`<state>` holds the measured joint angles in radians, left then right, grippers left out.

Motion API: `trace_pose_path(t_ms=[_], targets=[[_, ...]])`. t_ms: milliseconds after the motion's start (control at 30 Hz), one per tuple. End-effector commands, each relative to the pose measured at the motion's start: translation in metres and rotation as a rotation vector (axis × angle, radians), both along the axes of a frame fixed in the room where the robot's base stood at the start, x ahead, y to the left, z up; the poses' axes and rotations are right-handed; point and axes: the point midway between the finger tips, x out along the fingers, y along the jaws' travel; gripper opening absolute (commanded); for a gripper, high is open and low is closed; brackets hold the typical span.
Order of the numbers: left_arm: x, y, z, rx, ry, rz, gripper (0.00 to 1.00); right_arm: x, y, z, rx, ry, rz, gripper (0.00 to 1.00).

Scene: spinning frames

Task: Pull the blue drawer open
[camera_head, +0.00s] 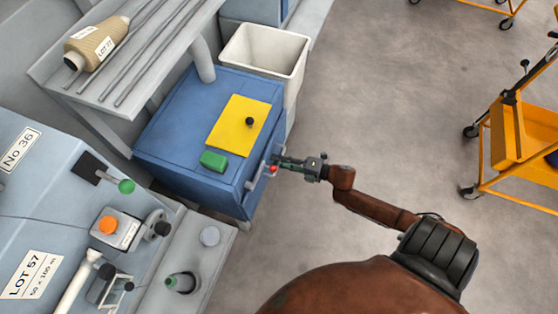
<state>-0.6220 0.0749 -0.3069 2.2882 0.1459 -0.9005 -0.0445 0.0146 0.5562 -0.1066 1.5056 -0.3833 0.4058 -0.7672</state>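The blue drawer unit (190,128) stands in the middle left, with a yellow sheet (238,124) and a green block (213,161) on its top. Its drawer front faces right and is seen at a steep angle. A pale bar handle (254,180) runs along that front. No gap shows at the drawer front. My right gripper (277,163) is at the handle, with its fingers pointing left at the drawer front. The fingers overlap the handle in the picture; whether they close around it is too small to tell. My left gripper is out of view.
A white bin (265,50) stands behind the blue unit. A grey machine (45,190) with knobs fills the left, below a rack holding a yarn cone (95,44). An orange cart (510,135) stands at the right. The floor (390,95) between is clear.

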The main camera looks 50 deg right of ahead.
Motion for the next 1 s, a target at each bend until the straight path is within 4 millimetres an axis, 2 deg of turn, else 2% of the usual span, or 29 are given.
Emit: trace_pose_path(t_ms=[33,333,1000], targets=[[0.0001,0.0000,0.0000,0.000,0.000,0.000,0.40,-0.0001,0.0000,-0.0001,0.000,0.000,0.000,0.20],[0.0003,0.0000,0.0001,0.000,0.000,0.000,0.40,-0.0003,-0.0002,-0.0002,0.000,0.000,0.000,0.00],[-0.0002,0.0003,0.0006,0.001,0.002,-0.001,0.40,-0.0013,0.0007,-0.0005,0.000,0.001,0.003,0.00]])
